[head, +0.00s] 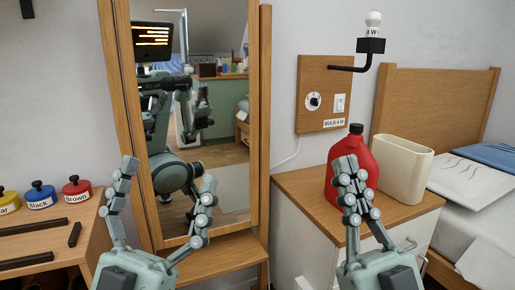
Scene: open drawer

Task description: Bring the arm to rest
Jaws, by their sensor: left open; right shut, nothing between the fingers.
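My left gripper (165,190) is in the lower left of the head view, in front of the mirror. Its two fingers are spread wide apart with nothing between them. My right gripper (350,168) is in the lower right, in front of the red bottle (369,158) and the nightstand (408,208). Its fingers are together and hold nothing. It covers part of the bottle; I cannot tell whether they touch. A metal drawer handle (409,244) shows on the nightstand just right of my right gripper.
A cream bin (402,166) stands on the nightstand beside the bottle. A tall wood-framed mirror (232,110) reflects my body. A bed (480,205) is at right. A bulb (373,22) sits on a wall arm.

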